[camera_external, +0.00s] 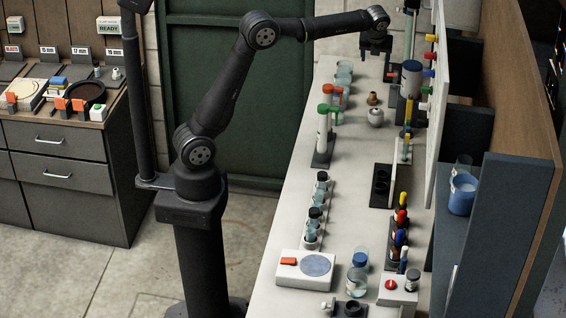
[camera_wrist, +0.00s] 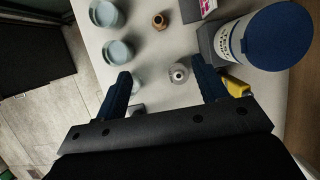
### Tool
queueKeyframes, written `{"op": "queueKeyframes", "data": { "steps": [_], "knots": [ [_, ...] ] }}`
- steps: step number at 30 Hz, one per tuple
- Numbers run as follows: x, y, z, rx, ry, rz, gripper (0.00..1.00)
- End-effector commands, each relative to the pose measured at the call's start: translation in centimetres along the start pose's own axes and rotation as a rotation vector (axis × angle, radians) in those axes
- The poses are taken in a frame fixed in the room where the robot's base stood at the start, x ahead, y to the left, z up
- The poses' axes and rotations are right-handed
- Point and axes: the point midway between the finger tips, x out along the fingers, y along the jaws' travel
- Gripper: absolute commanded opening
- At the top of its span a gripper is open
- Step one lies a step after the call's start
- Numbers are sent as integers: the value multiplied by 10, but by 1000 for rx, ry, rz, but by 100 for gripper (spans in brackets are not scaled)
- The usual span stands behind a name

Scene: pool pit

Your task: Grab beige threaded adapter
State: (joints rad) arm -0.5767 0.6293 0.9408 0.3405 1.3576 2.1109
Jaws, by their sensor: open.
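Two small fittings stand on the white bench. One is tan-brown with a dark opening (camera_external: 373,98), also in the wrist view (camera_wrist: 160,20). The other is a paler grey-beige piece with a narrow neck (camera_external: 376,117), also in the wrist view (camera_wrist: 179,72). I cannot tell for sure which is the beige threaded adapter. My gripper (camera_wrist: 163,80) is open and empty, fingers wide apart. In the wrist view the paler piece appears between the fingers, nearer the right one; the tan one lies beyond them. In the external view my gripper (camera_external: 376,47) hangs high above the bench's far end.
A white jar with a blue lid (camera_external: 411,78) stands close to the right of the fittings, also large in the wrist view (camera_wrist: 235,42). Glass dishes (camera_wrist: 118,52) stand to the left. A green-topped tube stand (camera_external: 324,135) is nearer the camera. A white panel (camera_external: 435,110) borders the right.

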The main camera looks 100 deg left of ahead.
Motion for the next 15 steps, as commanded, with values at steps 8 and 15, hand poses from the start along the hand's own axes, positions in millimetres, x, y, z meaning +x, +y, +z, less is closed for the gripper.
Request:
{"op": "queueKeyframes", "data": {
  "steps": [8,15],
  "knots": [
    [1,0,1,-1,3,1,65],
    [39,-3,28,-13,126,17,65]
  ]
}}
